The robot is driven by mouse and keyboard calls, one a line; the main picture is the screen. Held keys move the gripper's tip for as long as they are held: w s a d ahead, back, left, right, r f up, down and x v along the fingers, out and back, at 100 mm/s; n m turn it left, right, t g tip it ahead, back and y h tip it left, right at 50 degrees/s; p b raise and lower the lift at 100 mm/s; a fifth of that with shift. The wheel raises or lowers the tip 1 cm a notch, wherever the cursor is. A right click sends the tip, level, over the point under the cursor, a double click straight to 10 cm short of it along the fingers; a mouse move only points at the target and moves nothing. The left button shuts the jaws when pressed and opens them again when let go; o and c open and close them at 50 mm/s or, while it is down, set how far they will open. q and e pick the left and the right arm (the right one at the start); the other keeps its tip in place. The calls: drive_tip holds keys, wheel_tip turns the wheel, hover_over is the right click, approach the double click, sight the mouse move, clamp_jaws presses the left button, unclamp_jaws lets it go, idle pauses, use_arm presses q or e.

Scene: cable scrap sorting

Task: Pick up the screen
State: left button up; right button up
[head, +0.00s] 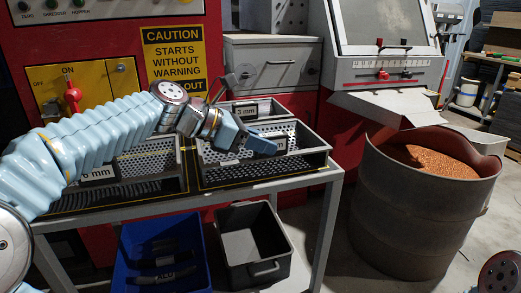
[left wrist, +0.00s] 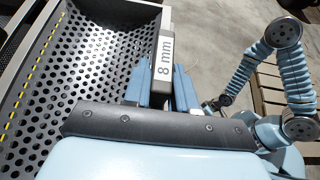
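The perforated 8 mm screen tray (head: 318,158) sits at the right of the bench in the head view. Its hole-filled metal surface (left wrist: 82,65) fills the left of the left wrist view. Its dark handle with the white "8 mm" label (left wrist: 165,55) stands between my left fingers. My left gripper (head: 262,145) reaches down at the tray; in the left wrist view its two blue fingers (left wrist: 162,90) lie close on both sides of the handle, with no clear gap. My right arm (left wrist: 287,80) shows folded at the right; its gripper is too small to read.
The 6 mm screen (head: 145,163) is left on the bench and the 3 mm screen (head: 245,110) behind. A blue bin (head: 128,270) and a grey bin (head: 285,245) stand below. A drum (head: 385,205) of copper-coloured granules stands right. The red machine (head: 110,40) rises behind.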

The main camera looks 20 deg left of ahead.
use_arm(q)
clamp_jaws()
drive_tip(key=shift+r, duration=0.1)
idle(0.9)
